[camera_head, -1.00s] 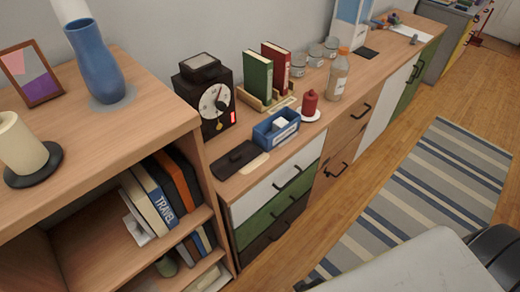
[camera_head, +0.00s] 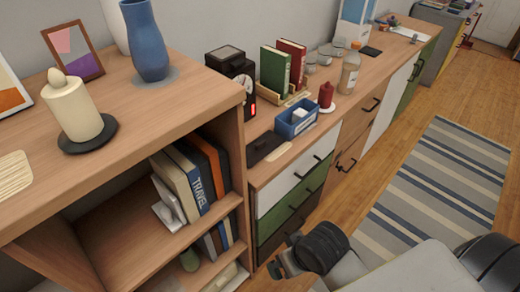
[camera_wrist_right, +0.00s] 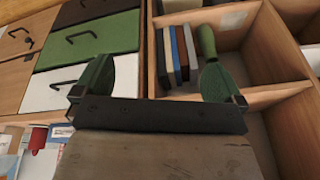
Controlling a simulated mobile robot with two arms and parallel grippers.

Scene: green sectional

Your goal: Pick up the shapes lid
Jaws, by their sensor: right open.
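I cannot pick out a shapes lid for sure in either view. My right gripper (camera_wrist_right: 158,62) is open and empty in the right wrist view, its two green fingers wide apart. It is in front of the drawers and the open shelf, and it touches nothing that I can see. In the head view dark parts of my own arms show at the lower right, but no fingertips are clear. My left gripper is not in view.
A wooden shelf unit (camera_head: 110,165) carries a candle (camera_head: 75,108), a blue vase (camera_head: 146,42) and a ridged tan piece (camera_head: 14,173). A lower cabinet holds a blue box (camera_head: 296,120), books (camera_head: 275,70) and a bottle (camera_head: 349,75). Floor and striped rug (camera_head: 440,185) are clear.

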